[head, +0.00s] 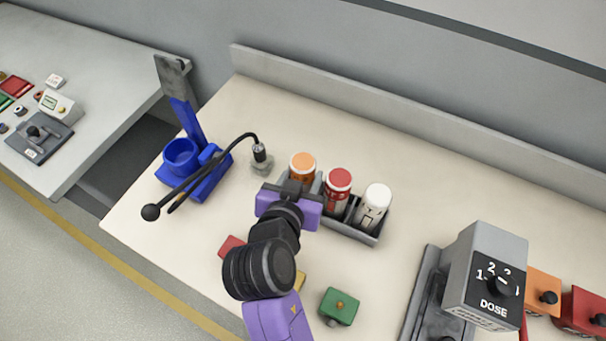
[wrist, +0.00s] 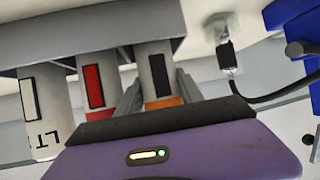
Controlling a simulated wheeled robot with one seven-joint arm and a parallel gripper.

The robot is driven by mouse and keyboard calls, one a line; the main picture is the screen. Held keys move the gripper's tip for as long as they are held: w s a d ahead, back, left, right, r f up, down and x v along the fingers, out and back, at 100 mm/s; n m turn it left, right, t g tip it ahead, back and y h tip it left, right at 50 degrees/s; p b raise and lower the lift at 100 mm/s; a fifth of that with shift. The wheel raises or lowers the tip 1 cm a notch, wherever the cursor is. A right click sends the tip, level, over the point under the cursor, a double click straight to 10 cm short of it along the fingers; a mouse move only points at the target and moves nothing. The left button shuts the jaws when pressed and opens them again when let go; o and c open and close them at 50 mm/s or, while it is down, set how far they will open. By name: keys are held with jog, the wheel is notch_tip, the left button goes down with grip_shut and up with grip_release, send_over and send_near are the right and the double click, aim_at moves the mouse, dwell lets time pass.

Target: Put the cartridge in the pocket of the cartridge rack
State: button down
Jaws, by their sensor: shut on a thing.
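A grey cartridge rack (head: 352,230) stands on the bench, tilted in the picture. A red-capped cartridge (head: 338,180) and a white cartridge (head: 374,205) stand in it. An orange-capped cartridge (head: 303,162) is upright at the rack's left end. In the wrist view my gripper (wrist: 158,88) has its grey fingers shut on the orange-capped cartridge (wrist: 157,72), whose far end meets the rack (wrist: 95,50). I cannot tell how deep it sits in the pocket. In the head view my gripper (head: 291,190) covers its lower part and the rack's left end.
A blue stand with a cup (head: 181,157) and a black bent cable (head: 205,165) with a plug are left of the rack. A green block (head: 339,307) and a red block (head: 231,246) lie in front. A DOSE device (head: 485,275) stands at right.

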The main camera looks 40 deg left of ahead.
jog(key=shift+f, duration=0.15)
jog(key=c, duration=1)
grip_release()
jog(key=shift+c, duration=0.2)
jog(key=shift+s+r, duration=0.1)
jog(key=shift+r, duration=0.15)
jog(key=v, duration=1.1)
jog(key=shift+s+d+b, duration=0.2)
jog(key=shift+s+b, duration=0.1)
jog(key=shift+s, duration=0.05)
jog(key=shift+r, duration=0.1)
